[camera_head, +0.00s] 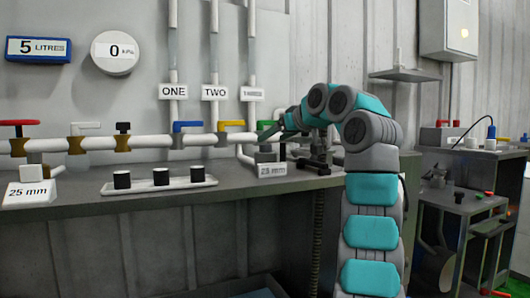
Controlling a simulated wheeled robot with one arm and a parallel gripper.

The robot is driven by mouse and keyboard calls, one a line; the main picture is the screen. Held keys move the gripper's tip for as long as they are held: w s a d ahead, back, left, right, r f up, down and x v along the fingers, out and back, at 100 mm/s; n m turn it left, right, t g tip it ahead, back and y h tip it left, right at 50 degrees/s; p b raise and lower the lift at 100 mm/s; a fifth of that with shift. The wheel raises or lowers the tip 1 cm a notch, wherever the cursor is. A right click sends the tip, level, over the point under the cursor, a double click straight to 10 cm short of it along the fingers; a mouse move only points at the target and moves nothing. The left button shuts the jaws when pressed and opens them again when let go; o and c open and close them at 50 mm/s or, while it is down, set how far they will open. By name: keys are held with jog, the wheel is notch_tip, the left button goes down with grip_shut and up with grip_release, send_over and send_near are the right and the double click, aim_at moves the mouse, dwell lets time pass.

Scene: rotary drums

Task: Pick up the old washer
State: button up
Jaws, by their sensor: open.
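I cannot make out the old washer in this view; it may be too small or hidden behind my arm. My arm rises at the right of centre and bends left over the grey workbench (120,186). My gripper (277,131) is open at the far end of the arm, near the green-handled valve and the pipes. Its fingers are small and partly hidden, and I see nothing held in it.
A white tray (205,184) holds three black-and-white cylinders on the bench. A pipe (155,141) with coloured valve handles runs along the wall behind. A cluttered side table (460,200) stands right of my arm.

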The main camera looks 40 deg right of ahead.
aim_at(267, 145)
jog(key=x, duration=0.4)
jog(key=shift+w+d+f, duration=0.15)
jog(key=shift+w+f, duration=0.05)
jog(key=shift+f, duration=0.3)
grip_shut()
